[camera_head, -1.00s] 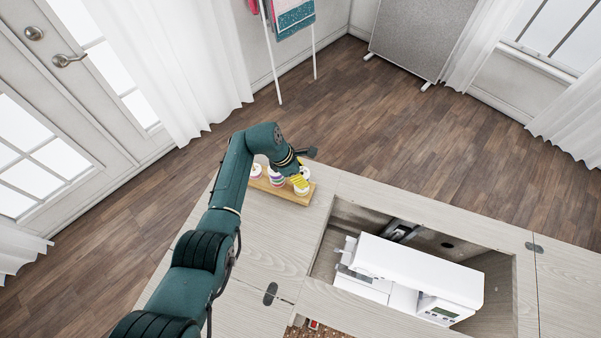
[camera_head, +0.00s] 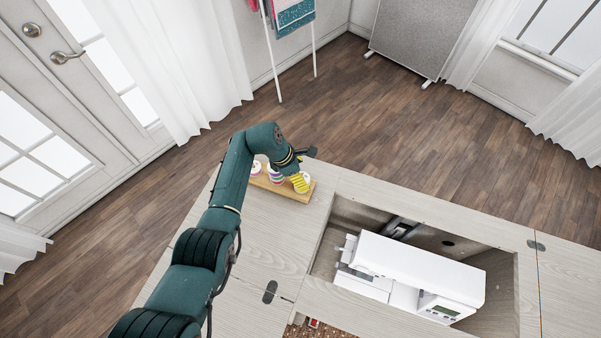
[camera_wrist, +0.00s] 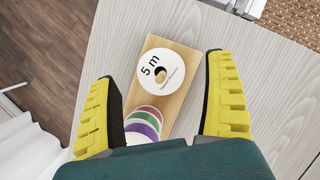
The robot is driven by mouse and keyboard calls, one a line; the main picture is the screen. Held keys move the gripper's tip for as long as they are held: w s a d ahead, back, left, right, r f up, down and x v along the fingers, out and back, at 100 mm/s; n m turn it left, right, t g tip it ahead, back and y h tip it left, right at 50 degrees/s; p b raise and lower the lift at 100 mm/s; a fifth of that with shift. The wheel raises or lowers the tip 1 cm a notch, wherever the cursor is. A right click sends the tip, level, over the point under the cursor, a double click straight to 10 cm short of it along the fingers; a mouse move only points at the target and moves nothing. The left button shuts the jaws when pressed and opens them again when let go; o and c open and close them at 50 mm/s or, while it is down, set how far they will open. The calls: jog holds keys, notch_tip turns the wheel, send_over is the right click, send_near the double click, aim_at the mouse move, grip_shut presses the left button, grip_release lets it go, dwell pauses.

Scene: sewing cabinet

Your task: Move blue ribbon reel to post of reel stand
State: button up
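A white-faced reel marked "5 m" (camera_wrist: 156,85), with a centre hole, lies at one end of the wooden reel stand (camera_wrist: 186,85) in the wrist view. Its ribbon colour is hidden, so I cannot tell if it is the blue one. Other reels with purple, green and red bands (camera_wrist: 143,121) sit behind it. My gripper (camera_wrist: 164,66) is open, its yellow fingers wide apart on either side of the "5 m" reel, with visible gaps. In the head view my gripper (camera_head: 300,181) is over the right end of the stand (camera_head: 297,196). No blue ribbon shows.
A white sewing machine (camera_head: 415,270) sits in the cabinet's recessed opening right of the stand. The pale wooden top (camera_head: 262,235) is clear between the stand and the hinge (camera_head: 270,291). The stand is near the cabinet's far edge.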

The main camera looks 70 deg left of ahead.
jog(key=v, duration=1.2)
dwell(0.4)
